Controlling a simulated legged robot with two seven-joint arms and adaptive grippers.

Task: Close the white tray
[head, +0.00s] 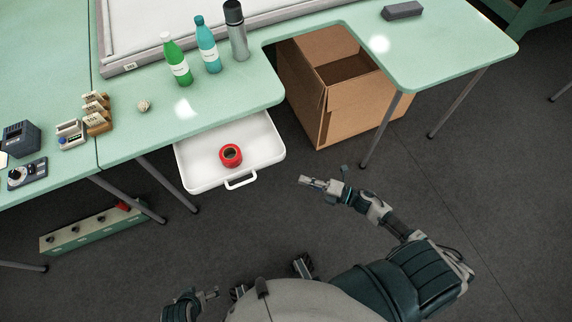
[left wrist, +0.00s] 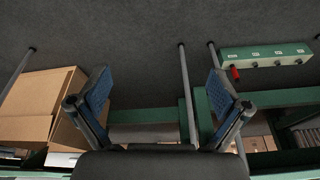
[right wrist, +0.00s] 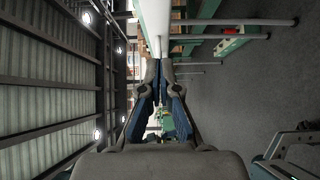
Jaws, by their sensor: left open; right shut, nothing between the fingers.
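The white tray (head: 200,165) is pulled out from under the green table, with its white handle (head: 240,181) at the near side. A red ring-shaped roll (head: 231,155) lies in it. My right gripper (head: 304,181) is shut and empty, to the right of the handle and apart from it. It also shows shut in the right wrist view (right wrist: 160,65). My left gripper (head: 212,294) is low in the head view, nearer my body than the tray. The left wrist view shows its fingers (left wrist: 160,88) spread with nothing between them. The tray's back part is hidden under the tabletop.
The green tabletop (head: 235,105) carries a green bottle (head: 176,62), a teal bottle (head: 207,48) and a dark flask (head: 236,32). An open cardboard box (head: 320,100) stands on the floor right of the tray. Table legs stand at both sides. The floor before the tray is clear.

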